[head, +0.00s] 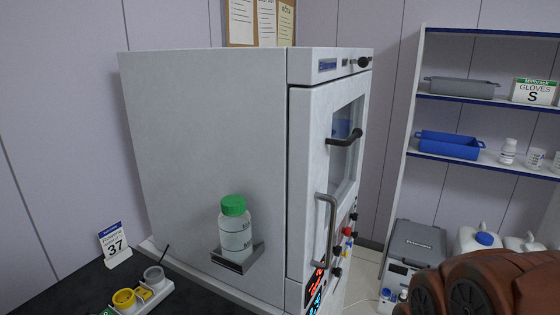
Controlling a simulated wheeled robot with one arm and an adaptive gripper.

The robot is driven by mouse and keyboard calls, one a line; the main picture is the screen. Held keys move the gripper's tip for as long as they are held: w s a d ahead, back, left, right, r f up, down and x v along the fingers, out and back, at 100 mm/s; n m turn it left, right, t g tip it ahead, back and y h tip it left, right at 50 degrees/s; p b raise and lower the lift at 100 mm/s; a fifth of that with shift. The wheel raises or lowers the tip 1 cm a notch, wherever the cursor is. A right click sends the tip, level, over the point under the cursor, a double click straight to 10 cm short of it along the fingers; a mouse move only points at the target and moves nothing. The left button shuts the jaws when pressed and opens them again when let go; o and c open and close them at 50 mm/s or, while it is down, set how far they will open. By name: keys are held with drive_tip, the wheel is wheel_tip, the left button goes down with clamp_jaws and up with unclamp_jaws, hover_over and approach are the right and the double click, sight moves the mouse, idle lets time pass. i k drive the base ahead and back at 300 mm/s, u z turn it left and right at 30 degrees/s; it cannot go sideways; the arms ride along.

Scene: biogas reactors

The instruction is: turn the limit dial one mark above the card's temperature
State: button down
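A small white card (115,246) with a blue top band stands at the lower left and reads 37. A large grey cabinet (208,150) fills the middle, with its front door (318,150) seen at a steep angle. Low on its front are a red lit display (317,277), a blue-green lit display (315,302) and several small dark and red knobs (337,250). I cannot tell which of these is the limit dial, and no dial marks can be read.
A green-capped bottle (235,228) sits on a bracket (238,258) on the cabinet's side. Door handles (328,215) stick out in front. A dark bench (75,290) holds yellow and grey round items (125,299). Shelves (490,95) with bins and a grey cooler box (418,243) are right.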

sight(346, 231)
drive_tip(key=u, duration=1.75)
drive_tip(key=k, duration=1.05)
drive_tip(key=z, duration=0.8)
